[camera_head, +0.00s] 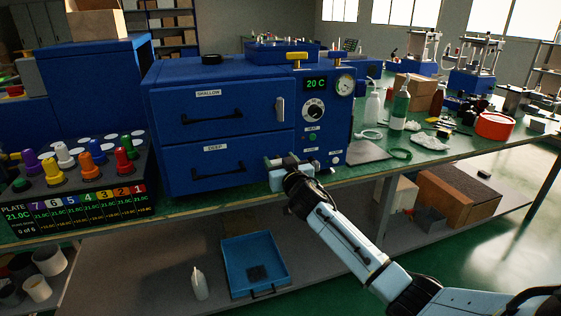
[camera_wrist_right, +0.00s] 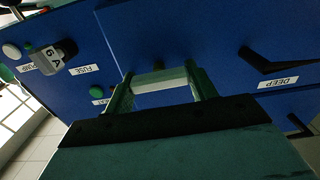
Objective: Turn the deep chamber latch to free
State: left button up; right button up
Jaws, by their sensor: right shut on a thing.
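The blue chamber unit has a DEEP drawer front (camera_head: 215,172) below a SHALLOW one (camera_head: 200,115). Both fronts look closed. My right gripper (camera_head: 288,165) is at the right edge of the DEEP front and hides its latch in the head view. In the right wrist view the gripper (camera_wrist_right: 160,82) is shut on a pale bar, the deep chamber latch (camera_wrist_right: 160,77), which lies between its two fingers. The latch's exact angle is hard to tell. The shallow latch (camera_head: 280,109) stands upright above. My left gripper is not in view.
The control panel has a 20 C display (camera_head: 316,83), a black dial (camera_head: 314,110) and a FUSE part (camera_wrist_right: 52,57) close to the gripper. A plate unit with coloured knobs (camera_head: 85,165) stands left. A blue tray (camera_head: 284,270) sits below.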

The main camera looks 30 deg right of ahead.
jog(key=n+p, duration=0.3)
jog(key=n, duration=0.4)
jog(key=shift+a, duration=0.1)
jog(key=n+p, duration=0.1)
jog(key=n, duration=0.3)
jog(key=shift+f+n, duration=0.1)
jog(key=shift+n, duration=0.2)
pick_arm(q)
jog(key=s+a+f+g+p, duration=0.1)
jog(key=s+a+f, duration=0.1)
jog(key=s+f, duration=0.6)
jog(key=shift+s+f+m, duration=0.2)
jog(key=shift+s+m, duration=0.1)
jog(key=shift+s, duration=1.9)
pick_arm(e)
jog(key=shift+f+n, duration=0.15)
jog(key=shift+n, duration=2.95)
jog(key=o, duration=1)
jog(key=shift+a, duration=0.1)
